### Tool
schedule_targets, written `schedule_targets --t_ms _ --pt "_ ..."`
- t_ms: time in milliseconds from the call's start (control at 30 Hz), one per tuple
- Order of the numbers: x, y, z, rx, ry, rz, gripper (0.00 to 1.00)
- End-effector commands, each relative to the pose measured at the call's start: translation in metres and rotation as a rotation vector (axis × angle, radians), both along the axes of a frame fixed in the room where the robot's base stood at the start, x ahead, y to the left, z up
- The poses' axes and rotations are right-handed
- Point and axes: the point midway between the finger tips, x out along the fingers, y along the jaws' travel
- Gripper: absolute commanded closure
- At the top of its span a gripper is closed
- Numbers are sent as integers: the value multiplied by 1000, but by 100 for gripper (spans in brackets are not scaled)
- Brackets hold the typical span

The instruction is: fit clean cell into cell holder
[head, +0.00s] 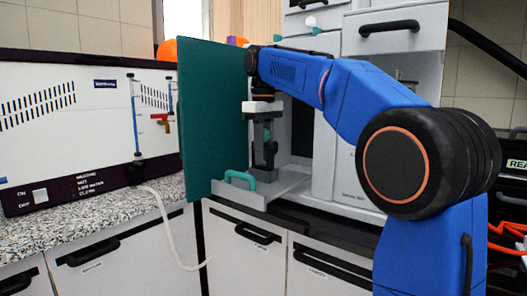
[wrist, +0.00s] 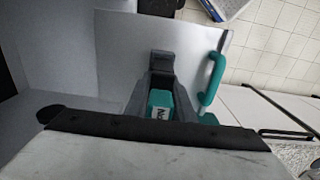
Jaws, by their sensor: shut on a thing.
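My gripper (head: 264,148) points down at the front of the open grey cabinet, beside the green door. Its dark grey fingers also show in the wrist view (wrist: 160,88), shut around a teal block with a white lettered label (wrist: 160,102), which I take for the cell. The block's lower part is hidden by the pale body and black strip in front.
A pale ledge (head: 258,196) with a teal handle (head: 240,177) lies beneath the gripper. The green door (head: 212,120) stands close on the left. A white instrument (head: 60,130) sits on the speckled counter (head: 70,222). Drawers (head: 395,28) are above right. Tiled floor shows in the wrist view (wrist: 285,45).

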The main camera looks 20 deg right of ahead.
Motion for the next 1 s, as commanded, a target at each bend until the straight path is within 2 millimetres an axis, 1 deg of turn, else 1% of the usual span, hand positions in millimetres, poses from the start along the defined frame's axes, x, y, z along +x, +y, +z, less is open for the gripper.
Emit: schedule_targets --t_ms 867,900,967,1000 --pt "0 0 -17 0 0 0 100" --pt "0 0 -17 0 0 0 71" --pt "0 0 -17 0 0 0 57" --pt "0 0 -17 0 0 0 56"
